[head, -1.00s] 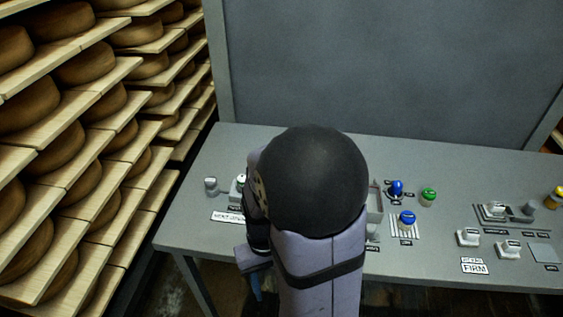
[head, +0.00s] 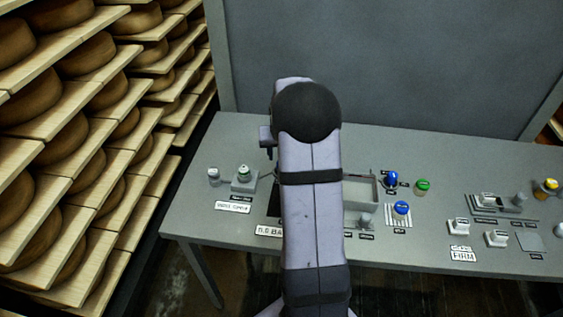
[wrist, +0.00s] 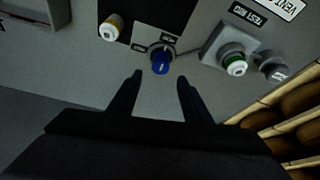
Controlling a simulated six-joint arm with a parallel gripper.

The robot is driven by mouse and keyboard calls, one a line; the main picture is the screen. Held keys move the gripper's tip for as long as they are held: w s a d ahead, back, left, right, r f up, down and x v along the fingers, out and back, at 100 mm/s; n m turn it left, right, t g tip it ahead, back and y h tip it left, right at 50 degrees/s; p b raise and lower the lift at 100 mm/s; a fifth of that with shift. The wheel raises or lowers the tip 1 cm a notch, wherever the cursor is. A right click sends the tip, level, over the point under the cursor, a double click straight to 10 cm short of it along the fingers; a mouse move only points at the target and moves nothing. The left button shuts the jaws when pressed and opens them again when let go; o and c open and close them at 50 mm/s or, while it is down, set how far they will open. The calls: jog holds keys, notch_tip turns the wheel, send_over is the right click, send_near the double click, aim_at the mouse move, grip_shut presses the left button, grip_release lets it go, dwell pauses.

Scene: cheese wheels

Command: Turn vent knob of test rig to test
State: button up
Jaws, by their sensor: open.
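In the wrist view a blue knob (wrist: 161,64) with a pale pointer line sits on a round base at the edge of a black panel (wrist: 162,14). Small labels lie beside it, too small to read surely. My gripper (wrist: 157,88) is open, with its two fingers apart and nothing between them. The knob is ahead of the fingertips, roughly centred between them and apart from both. In the head view my arm hides this knob and the fingers.
A white knob with a green ring (wrist: 235,66) stands on a grey box to the right in the wrist view, beside a grey cylinder (wrist: 274,68). A yellow-and-white knob (wrist: 111,28) is at left.

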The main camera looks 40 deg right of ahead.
jog(key=shift+p+x, duration=1.2)
jog(key=shift+x, duration=2.45)
jog(key=shift+s, duration=0.1)
jog(key=c, duration=1.1)
